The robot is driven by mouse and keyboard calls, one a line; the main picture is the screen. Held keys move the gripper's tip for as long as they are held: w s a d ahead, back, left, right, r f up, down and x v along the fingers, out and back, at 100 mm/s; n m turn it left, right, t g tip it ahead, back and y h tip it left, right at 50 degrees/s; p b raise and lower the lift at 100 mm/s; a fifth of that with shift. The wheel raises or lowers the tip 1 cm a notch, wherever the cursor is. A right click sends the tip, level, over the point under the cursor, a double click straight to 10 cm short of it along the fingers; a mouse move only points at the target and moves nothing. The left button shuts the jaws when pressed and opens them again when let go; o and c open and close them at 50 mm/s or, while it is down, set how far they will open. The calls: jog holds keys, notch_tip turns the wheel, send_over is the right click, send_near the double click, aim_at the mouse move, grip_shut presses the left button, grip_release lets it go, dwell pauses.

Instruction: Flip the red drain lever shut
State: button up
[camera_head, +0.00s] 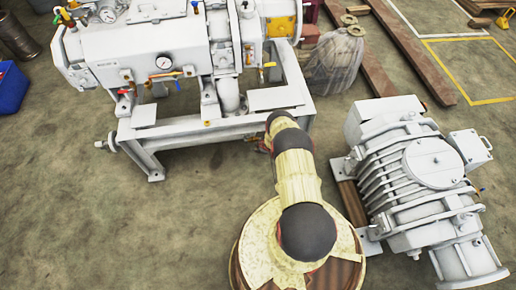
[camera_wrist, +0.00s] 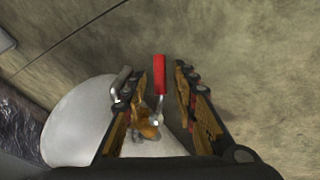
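The red drain lever (camera_wrist: 159,74) shows in the wrist view with its red grip pointing up the picture. Its silver stem runs down to a brass valve body (camera_wrist: 147,128). My gripper (camera_wrist: 167,82) is open, with one finger on each side of the lever. Gaps show between the lever and both fingers, so neither appears to touch it. In the head view my arm reaches to the front right of the white vacuum pump (camera_head: 130,52). There the arm's end hides most of the gripper, and I cannot make out the drain lever clearly.
The pump stands on a grey metal frame (camera_head: 190,130). A second ribbed grey machine (camera_head: 420,170) stands close on the right. A wrapped bundle (camera_head: 335,65) and wooden beams (camera_head: 408,52) lie behind. A blue bin (camera_head: 10,88) is at far left. The front-left floor is clear.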

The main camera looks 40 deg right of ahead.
jog(key=shift+c, duration=0.4)
grip_shut()
dwell(0.4)
